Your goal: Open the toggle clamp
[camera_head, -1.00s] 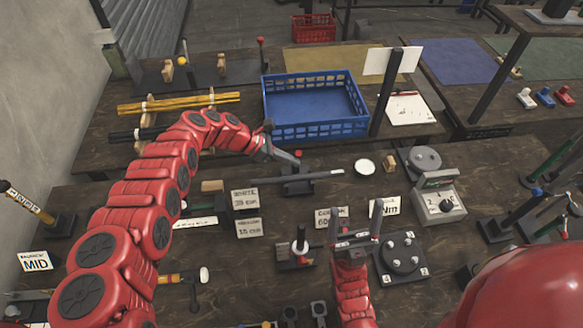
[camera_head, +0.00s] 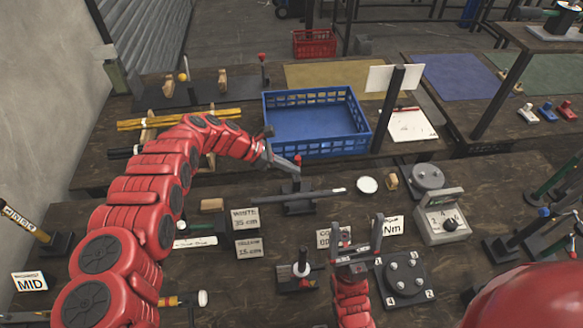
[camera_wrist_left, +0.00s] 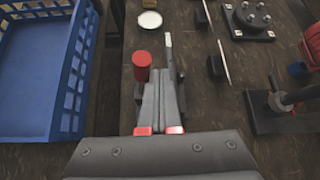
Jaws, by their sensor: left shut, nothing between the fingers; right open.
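Part of the clamp is hidden under the fingers. My right gripper (camera_head: 357,240) is open and empty at the lower middle, away from this clamp.
A blue crate (camera_head: 318,125) stands behind the clamp. Nearby are a white disc (camera_head: 367,184), a dial box (camera_head: 441,217), a bolted round plate (camera_head: 405,274) and a red-collared post (camera_head: 302,265).

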